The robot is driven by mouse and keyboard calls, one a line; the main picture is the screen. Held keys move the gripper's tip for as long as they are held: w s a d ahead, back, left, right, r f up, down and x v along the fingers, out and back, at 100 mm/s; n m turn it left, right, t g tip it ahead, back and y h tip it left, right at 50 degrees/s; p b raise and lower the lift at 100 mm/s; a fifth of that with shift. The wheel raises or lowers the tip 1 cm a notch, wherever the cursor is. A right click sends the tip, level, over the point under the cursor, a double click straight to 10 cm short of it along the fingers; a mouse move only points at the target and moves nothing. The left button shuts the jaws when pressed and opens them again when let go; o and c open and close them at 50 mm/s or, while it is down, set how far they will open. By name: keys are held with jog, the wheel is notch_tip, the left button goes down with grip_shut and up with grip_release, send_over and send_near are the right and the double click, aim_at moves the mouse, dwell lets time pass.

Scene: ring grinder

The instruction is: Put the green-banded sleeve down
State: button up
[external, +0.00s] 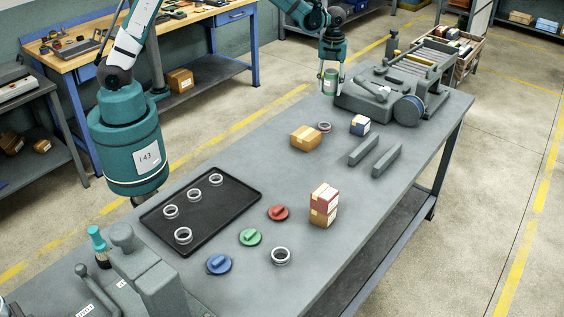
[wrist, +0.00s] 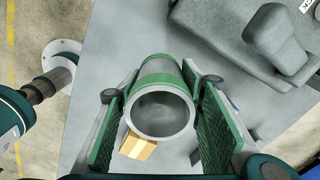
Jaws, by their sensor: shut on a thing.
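The green-banded sleeve (external: 330,80) is a hollow grey metal cylinder with green bands. It is between the fingers of my gripper (external: 332,86) at the far end of the table, left of the grey machine. In the wrist view the sleeve (wrist: 158,108) shows its open end to the camera, and the two green-padded fingers of my gripper (wrist: 160,112) press on its sides. The gripper is shut on it. The gap between the sleeve's lower end and the table (external: 240,175) is hard to judge.
A grey machine (external: 402,85) stands right of my gripper. An orange-yellow box (external: 305,138), a grey ring (external: 324,127) and a blue-white box (external: 360,125) are nearby. Two grey bars (external: 375,155) lie further right. A black tray (external: 205,240) holds several rings; coloured discs (external: 250,237) lie beside it.

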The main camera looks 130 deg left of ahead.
send_over(328, 114)
jog(key=shift+a+f, duration=0.15)
jog(key=shift+f, duration=3)
jog(key=shift+f, duration=1.85)
jog(key=shift+f+b, duration=0.1)
jog(key=shift+b, duration=0.25)
jog(key=o, duration=0.5)
jog(key=shift+f, duration=0.1)
jog(key=shift+c, duration=0.2)
jog(key=o, duration=0.4)
jog(key=shift+r, duration=0.2)
